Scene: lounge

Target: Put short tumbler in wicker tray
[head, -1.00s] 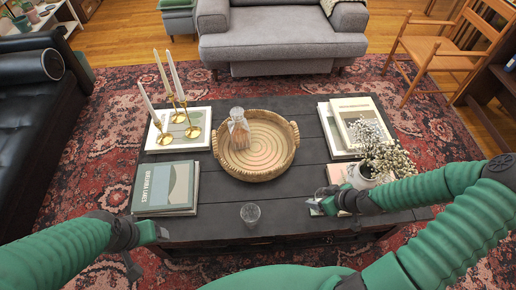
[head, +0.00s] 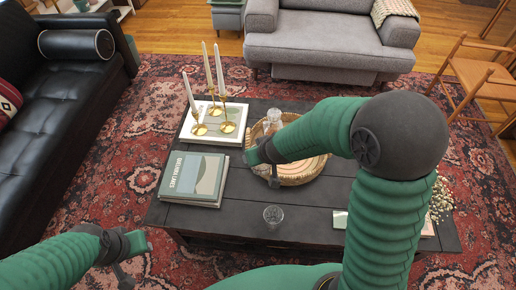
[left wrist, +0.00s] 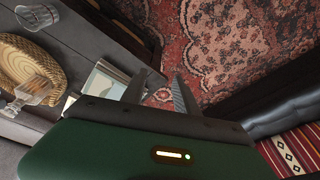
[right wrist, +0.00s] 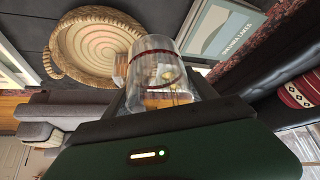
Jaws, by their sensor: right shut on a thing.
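The wicker tray (head: 302,181) lies on the dark table, partly hidden behind my right arm; it also shows in the right wrist view (right wrist: 57,62). My right gripper (head: 263,166) is at the tray's near left edge. It is shut on a clear glass, the short tumbler (right wrist: 165,58), seen between its fingers in the right wrist view. The tumbler is hard to make out in the head view. A glass decanter (head: 271,121) stands in the tray's left part, behind my right gripper. My left gripper (head: 136,258) is open and empty, left of the table's front.
Another glass (head: 273,215) stands near the table's front edge; its faceted side shows in the left wrist view (left wrist: 38,15). Books (head: 194,180) lie left of the tray. Brass candlesticks (head: 228,127) with tall candles stand behind them. White flowers (head: 440,200) are partly hidden at right.

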